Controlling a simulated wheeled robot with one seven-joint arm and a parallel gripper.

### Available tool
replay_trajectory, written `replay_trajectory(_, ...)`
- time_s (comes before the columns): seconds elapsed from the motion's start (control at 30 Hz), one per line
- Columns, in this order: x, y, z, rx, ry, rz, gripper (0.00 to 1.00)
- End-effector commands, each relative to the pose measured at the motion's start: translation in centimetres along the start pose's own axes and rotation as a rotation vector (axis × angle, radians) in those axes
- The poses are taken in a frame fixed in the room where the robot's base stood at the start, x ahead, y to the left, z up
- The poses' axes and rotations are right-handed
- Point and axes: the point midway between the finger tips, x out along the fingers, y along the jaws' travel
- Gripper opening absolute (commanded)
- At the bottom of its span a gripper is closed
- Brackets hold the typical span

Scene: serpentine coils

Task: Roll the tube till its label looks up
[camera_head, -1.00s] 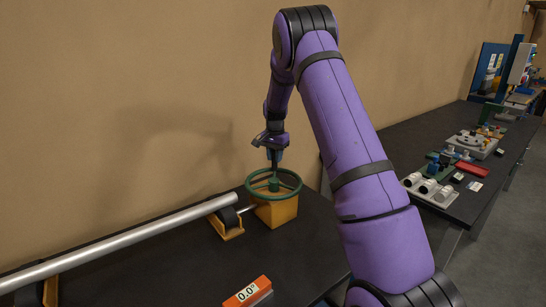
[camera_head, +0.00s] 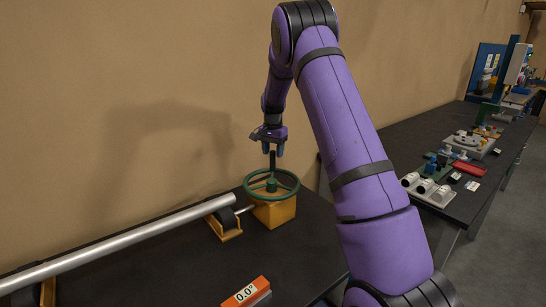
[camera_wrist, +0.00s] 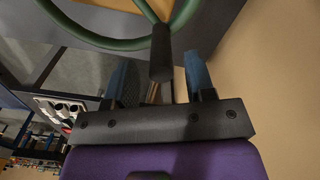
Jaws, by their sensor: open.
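The long silver tube (camera_head: 120,245) lies level across the left of the bench in the head view, resting on orange supports with dark rollers. No label shows on its visible side. A green handwheel (camera_head: 254,184) lies flat on an orange box (camera_head: 275,213) at the tube's right end. A dark upright handle (camera_head: 272,160) stands on the wheel; it also shows in the wrist view (camera_wrist: 161,55). My gripper (camera_head: 273,149) is open above the wheel, its blue fingers near the handle's top. In the wrist view the handle appears between and beyond the fingertips, not gripped.
An orange readout block (camera_head: 247,293) showing 0.0° sits at the bench's front. The wall (camera_head: 150,80) stands close behind the tube. A second bench (camera_head: 450,200) on the right holds white fixtures and a red block (camera_head: 471,169). The dark bench top before the tube is mostly clear.

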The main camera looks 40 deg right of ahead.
Motion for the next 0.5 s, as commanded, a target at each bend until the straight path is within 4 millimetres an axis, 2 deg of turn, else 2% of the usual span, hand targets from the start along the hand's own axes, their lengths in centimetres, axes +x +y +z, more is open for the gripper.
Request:
replay_trajectory(0.1, -2.5, -0.1, 0.0, -0.001, 0.003, -0.003, 0.50)
replay_trajectory(0.3, -6.0, 0.0, 0.0, -0.001, 0.002, -0.003, 0.50)
replay_trajectory(0.5, -7.9, 0.0, 0.0, 0.000, 0.001, -0.001, 0.50)
